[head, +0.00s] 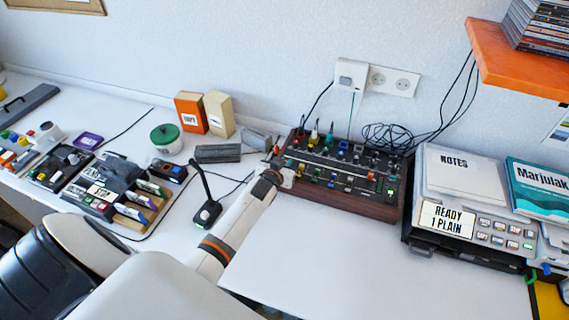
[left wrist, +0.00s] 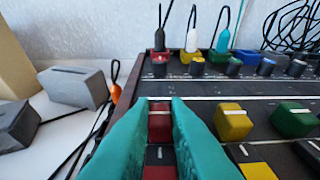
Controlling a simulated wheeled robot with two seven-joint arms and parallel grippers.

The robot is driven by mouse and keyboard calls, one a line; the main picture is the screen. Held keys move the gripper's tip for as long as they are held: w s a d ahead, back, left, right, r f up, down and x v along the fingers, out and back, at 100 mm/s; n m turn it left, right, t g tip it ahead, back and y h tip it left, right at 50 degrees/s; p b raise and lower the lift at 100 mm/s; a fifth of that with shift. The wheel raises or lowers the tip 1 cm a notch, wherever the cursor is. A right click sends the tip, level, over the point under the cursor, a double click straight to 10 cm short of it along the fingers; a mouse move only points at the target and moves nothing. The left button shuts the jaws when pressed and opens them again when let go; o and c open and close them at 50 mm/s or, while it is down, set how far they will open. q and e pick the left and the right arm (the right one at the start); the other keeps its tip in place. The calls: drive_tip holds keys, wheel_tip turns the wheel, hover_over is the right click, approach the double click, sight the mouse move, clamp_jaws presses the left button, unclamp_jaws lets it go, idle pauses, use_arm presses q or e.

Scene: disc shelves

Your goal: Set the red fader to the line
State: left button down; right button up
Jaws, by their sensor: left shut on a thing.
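The mixer (head: 350,197) is a dark panel with wooden sides, standing against the wall right of centre in the head view. The red fader (left wrist: 160,128) has a cap with a white stripe and shows between my fingers in the left wrist view. My left gripper (left wrist: 161,108) has teal fingers and is shut on the red fader. In the head view my left gripper (head: 284,178) is at the mixer's left end, and the cap is hard to make out there. A pale line (left wrist: 235,98) runs across the panel just beyond the fader caps. My right gripper is not in view.
Yellow (left wrist: 233,122) and green (left wrist: 292,120) fader caps are right of the red one. Knobs and plugged cables (left wrist: 222,40) stand behind. A grey box (left wrist: 75,88) is left of the mixer. A printer (head: 465,200) stands right. The desk front (head: 350,270) is clear.

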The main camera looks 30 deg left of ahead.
sight(289, 155)
use_arm(q)
drive_tip(key=w+b, duration=0.1)
drive_tip(key=w+a+b, duration=0.1)
drive_tip(key=w, duration=0.1)
drive_tip(key=shift+w+f, duration=0.15)
drive_tip(key=shift+w, duration=0.35)
drive_tip(key=c, duration=1.7)
unclamp_jaws()
drive_tip(key=shift+s, duration=0.15)
drive_tip(key=v, duration=1.2)
drive_tip(key=shift+p, duration=0.35)
